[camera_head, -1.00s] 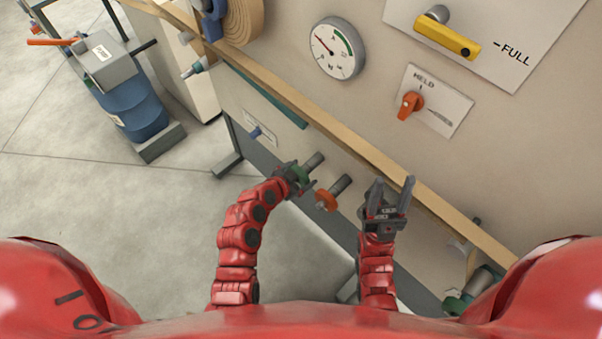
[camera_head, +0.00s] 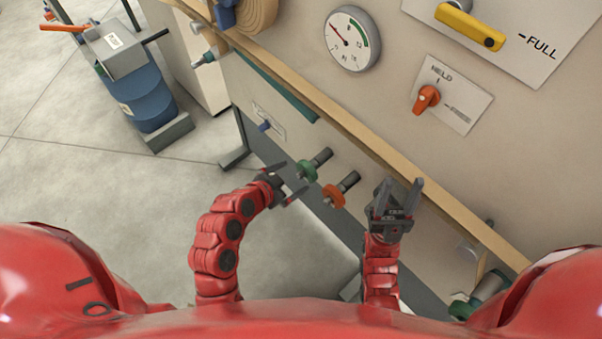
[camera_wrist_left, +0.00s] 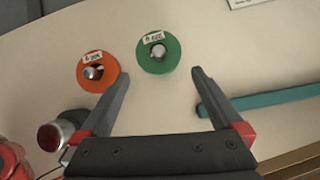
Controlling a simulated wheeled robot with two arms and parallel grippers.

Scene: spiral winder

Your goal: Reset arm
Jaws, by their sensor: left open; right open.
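My left gripper (camera_head: 283,183) is open and empty, a little in front of the machine's side. The green valve wheel (camera_head: 307,170) is just beyond its fingertips, apart from them. In the left wrist view the green wheel (camera_wrist_left: 158,53) lies ahead, between and beyond the two fingers, with an orange wheel (camera_wrist_left: 98,72) to its left. The orange wheel also shows in the head view (camera_head: 333,195), right of the green one. My right gripper (camera_head: 398,194) is open and empty, pointing up in front of the wooden ledge.
A wooden ledge (camera_head: 349,122) runs diagonally along the machine. Above it are a dial gauge (camera_head: 352,38), an orange HELD knob (camera_head: 426,99) and a yellow lever (camera_head: 469,25). A blue drum (camera_head: 146,94) stands at the left. The floor between is clear.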

